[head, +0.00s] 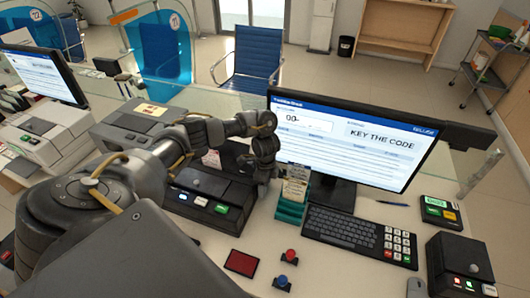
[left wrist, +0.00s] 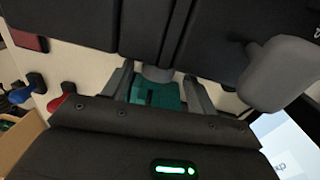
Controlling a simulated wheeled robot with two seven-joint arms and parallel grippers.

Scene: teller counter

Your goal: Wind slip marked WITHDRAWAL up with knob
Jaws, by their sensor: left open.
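A teal slip holder (head: 290,210) stands on the counter left of the monitor, with pale printed slips (head: 296,184) upright in it. Their print is too small to read, so I cannot tell which says WITHDRAWAL. My left gripper (head: 264,172) is just left of the slips, pointing down beside the black machine (head: 178,190). In the left wrist view its two fingers (left wrist: 160,95) are apart, with teal showing beyond them and no slip visibly held. I cannot identify the winding knob for certain; a small grey round part (head: 196,182) shows on the black machine's front. My right gripper is out of view.
A red pad (head: 241,262), a red button (head: 290,256) and a blue button (head: 282,282) sit in front. Another black box (head: 460,262) stands at right. Bare counter lies around the buttons.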

